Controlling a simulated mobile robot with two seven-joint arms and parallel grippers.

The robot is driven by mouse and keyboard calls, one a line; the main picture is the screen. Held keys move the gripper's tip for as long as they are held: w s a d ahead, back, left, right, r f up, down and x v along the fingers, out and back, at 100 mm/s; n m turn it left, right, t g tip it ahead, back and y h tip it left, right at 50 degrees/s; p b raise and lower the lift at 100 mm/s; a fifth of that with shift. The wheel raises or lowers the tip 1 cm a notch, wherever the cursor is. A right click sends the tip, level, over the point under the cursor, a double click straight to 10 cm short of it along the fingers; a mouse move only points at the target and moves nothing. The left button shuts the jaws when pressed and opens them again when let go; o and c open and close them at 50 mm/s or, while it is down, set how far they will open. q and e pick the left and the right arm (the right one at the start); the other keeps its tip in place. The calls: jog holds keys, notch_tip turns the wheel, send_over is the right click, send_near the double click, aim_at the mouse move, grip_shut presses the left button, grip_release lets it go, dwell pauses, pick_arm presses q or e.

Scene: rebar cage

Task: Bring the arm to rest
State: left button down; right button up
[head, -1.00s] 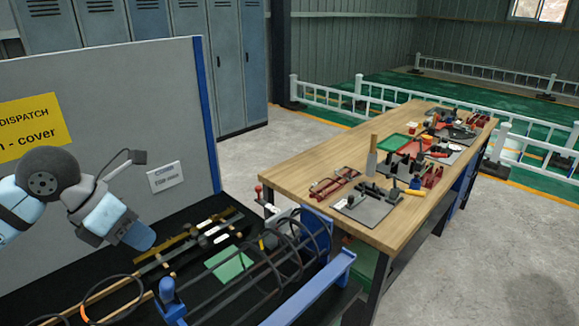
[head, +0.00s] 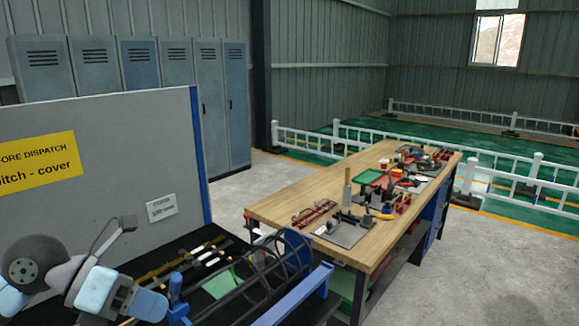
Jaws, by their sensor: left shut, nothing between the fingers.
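My left arm comes in from the left, low in the head view. Its gripper (head: 150,304) has a blue-grey end, is shut with nothing in it, and points right. It shows in front of the black bench, just left of the blue support (head: 177,297); I cannot tell the gap between them. The rebar cage (head: 262,268), dark bars with round hoops, lies to the right of the gripper between blue supports. My right gripper is not in view.
A grey panel (head: 110,135) with a yellow sign (head: 38,163) stands behind the arm. Loose rods (head: 178,262) and a green plate (head: 222,285) lie on the black bench. A wooden workbench (head: 275,208) with several tools stands right. The concrete floor (head: 470,275) at right is clear.

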pick_arm(q)
jog(key=d+r+n+t+h, duration=0.3)
jog(key=r+n+t+h, duration=0.3)
jog(key=n+t+h, duration=0.5)
jog(key=w+a+f+n+t+y, duration=0.1)
jog(key=a+f+n+t+y, duration=0.35)
jog(key=n+y, duration=0.7)
jog(key=w+a+f+n+t+y, duration=0.15)
jog(key=a+f+n+y, duration=0.35)
jog(key=f+n+y, duration=0.6)
jog(key=s+a+f+n+g+y, duration=0.1)
jog(key=s+a+f+n+g, duration=0.1)
jog(key=s+f+n+g, duration=0.7)
jog(key=s+d+f+g+h, duration=0.2)
jog(key=s+f+g, duration=0.6)
jog(key=s, duration=0.4)
jog(key=w+d+f+m+t+h+p, duration=0.2)
jog(key=w+d+f+t+p, duration=0.4)
jog(key=f+t, duration=0.3)
jog(key=shift+d, duration=0.35)
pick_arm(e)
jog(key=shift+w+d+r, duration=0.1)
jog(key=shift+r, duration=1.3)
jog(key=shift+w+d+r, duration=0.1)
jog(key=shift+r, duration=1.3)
